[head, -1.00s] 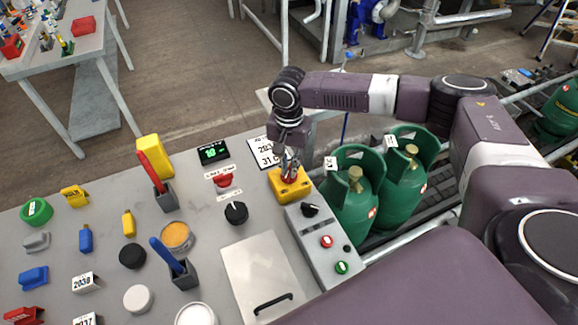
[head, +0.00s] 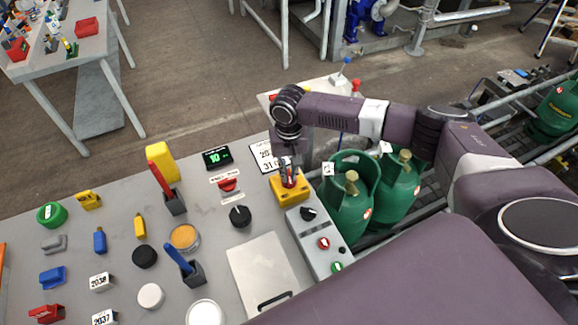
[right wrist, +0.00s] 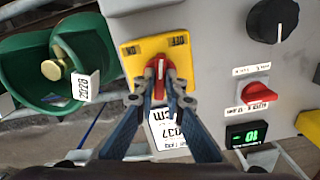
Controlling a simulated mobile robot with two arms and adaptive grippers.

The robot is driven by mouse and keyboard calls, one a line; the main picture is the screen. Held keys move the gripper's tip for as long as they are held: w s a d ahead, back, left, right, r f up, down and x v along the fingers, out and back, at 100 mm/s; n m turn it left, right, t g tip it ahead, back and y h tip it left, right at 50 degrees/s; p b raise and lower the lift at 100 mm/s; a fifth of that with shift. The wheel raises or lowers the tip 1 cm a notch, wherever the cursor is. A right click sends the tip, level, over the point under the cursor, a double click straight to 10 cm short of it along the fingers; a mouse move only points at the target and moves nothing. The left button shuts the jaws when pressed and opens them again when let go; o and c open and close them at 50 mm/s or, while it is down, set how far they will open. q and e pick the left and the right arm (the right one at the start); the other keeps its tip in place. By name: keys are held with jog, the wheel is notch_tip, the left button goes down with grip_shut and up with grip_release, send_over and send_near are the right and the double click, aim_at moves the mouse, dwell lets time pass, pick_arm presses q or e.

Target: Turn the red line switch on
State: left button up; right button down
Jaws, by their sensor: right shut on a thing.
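The red line switch is a small red handle (right wrist: 160,68) on a yellow box (right wrist: 141,54) with printed position labels, seen close in the right wrist view. In the head view the yellow box (head: 291,191) sits at the far right corner of the grey panel. My right gripper (head: 288,177) reaches down to it from above. In the right wrist view its fingertips (right wrist: 160,90) are closed around the red handle, one on each side. The handle stands roughly midway between the two labels. My left gripper is not in view.
A second red knob (head: 228,185) and a green-lit display (head: 216,157) lie left of the switch. A grey control box (head: 318,240) with a black knob and buttons adjoins it. Green gas cylinders (head: 347,207) stand close on the right.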

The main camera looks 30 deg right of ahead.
jog(key=n+p, duration=0.1)
jog(key=n, duration=0.1)
jog(key=shift+r+n+p, duration=0.15)
jog(key=shift+n+p, duration=0.25)
jog(key=n+p, duration=0.1)
jog(key=n, duration=0.1)
jog(key=shift+n, duration=0.4)
jog(key=n+p, duration=0.1)
jog(key=n, duration=0.2)
jog(key=shift+n+p, duration=0.45)
jog(key=shift+n, duration=1.15)
jog(key=c, duration=2)
grip_release()
